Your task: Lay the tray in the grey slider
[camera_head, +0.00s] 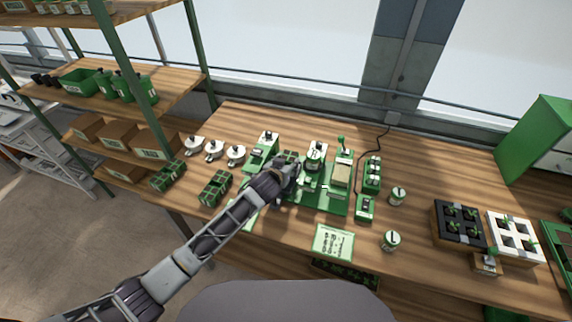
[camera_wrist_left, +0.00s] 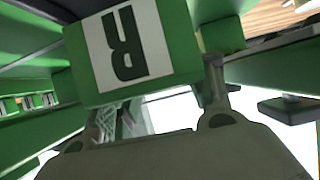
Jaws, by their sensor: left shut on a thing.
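My left gripper (camera_head: 287,174) reaches in over the left side of the green seeder (camera_head: 325,198). It is shut on a small green tray (camera_head: 291,156), which shows only partly beyond the fingers in the head view. In the left wrist view a green face with a white label and a dark R (camera_wrist_left: 130,45) fills the upper middle, between and above the fingers (camera_wrist_left: 155,110). The grey slider cannot be made out; the gripper and wrist cover that part of the seeder. Whether the tray touches the seeder cannot be told. My right gripper is not in view.
Two more green trays (camera_head: 215,189) (camera_head: 167,176) lie at the left of the wooden table (camera_head: 300,252). Several round white-topped things (camera_head: 214,151) stand behind them. A printed card (camera_head: 333,242) lies in front. Tins (camera_head: 391,240) and seedling trays (camera_head: 459,238) are at right.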

